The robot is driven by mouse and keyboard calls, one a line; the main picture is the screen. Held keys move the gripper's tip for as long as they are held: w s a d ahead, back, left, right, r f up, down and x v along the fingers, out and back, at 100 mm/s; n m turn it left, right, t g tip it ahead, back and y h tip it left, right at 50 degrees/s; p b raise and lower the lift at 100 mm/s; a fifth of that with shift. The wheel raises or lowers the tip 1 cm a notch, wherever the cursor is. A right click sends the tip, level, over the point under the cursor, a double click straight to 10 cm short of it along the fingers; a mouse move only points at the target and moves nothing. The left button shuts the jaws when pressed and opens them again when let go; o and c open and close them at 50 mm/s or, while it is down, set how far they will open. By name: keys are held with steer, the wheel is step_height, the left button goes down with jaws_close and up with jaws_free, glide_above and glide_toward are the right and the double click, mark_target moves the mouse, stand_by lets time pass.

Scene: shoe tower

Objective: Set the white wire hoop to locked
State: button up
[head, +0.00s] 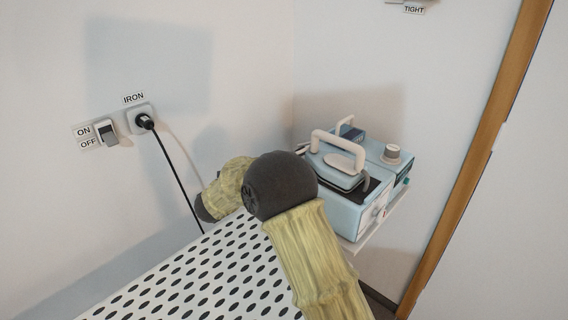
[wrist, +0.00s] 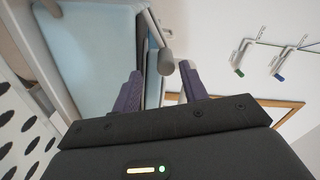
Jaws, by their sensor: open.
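A pale blue ironing station (head: 350,205) stands beyond the board, with a white-handled iron (head: 338,148) on top. A small white hoop (head: 347,123) rises at the back of the station, behind the iron's handle; I cannot tell for sure that it is the wire hoop. In the wrist view my gripper (wrist: 160,75) is open, its two purple-grey fingers apart. A grey cylinder (wrist: 166,62) and the pale blue station body (wrist: 90,55) lie beyond and between the fingers; contact is unclear. In the head view my arm hides the gripper.
The perforated ironing board (head: 180,285) fills the lower left. The wall carries an ON/OFF switch (head: 107,132) and an iron plug (head: 145,121) with a hanging black cord. A knob (head: 393,153) sits on the station's right. Hooks (wrist: 243,52) show in the wrist view.

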steer(key=v, duration=1.3)
steer(key=shift+d+r, duration=0.1)
steer(key=w+d+n+t+y, duration=0.2)
steer(key=w+d+n+y, duration=0.5)
steer(key=n+y, duration=0.55)
steer(key=s+d+f+n+g, duration=0.4)
steer(key=s+d, duration=0.2)
steer(key=s, duration=0.3)
steer(key=s+d+f+n+g, duration=0.35)
steer(key=s+d, duration=0.25)
steer(key=s, duration=0.3)
steer(key=s+d+f+n+g, duration=0.3)
steer(key=s+d+g, duration=0.2)
steer(key=s, duration=0.5)
steer(key=w+p+v, duration=0.2)
steer(key=p+v, duration=0.8)
steer(key=w+p+v, duration=0.2)
steer(key=p+v, duration=0.8)
steer(key=shift+d+r+p, duration=0.4)
steer(key=shift+d+r, duration=0.1)
steer(key=shift+r, duration=0.05)
